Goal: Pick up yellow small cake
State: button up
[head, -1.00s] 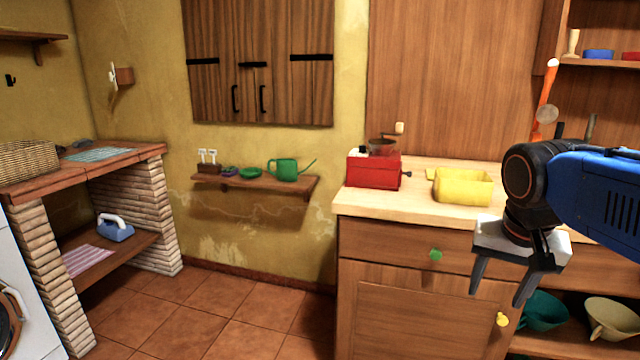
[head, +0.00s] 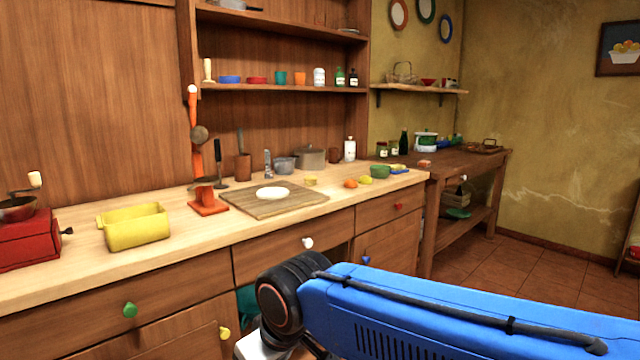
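A brighter yellow rounded thing (head: 366,180) lies farther right, beside an orange one (head: 350,184). My gripper (head: 260,347) shows only as a bit of its white body at the bottom edge, in front of the drawers and well short of these things. Its fingers are cut off by the frame.
A cutting board (head: 275,201) with a white plate (head: 272,193), an orange stand (head: 207,205), a yellow container (head: 136,228) and a red grinder (head: 30,238) occupy the counter (head: 180,255). A green bowl (head: 380,171) is at the right. Floor (head: 535,262) is clear at the right.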

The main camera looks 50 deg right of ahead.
aim_at(309, 180)
jog(key=z, duration=1.2)
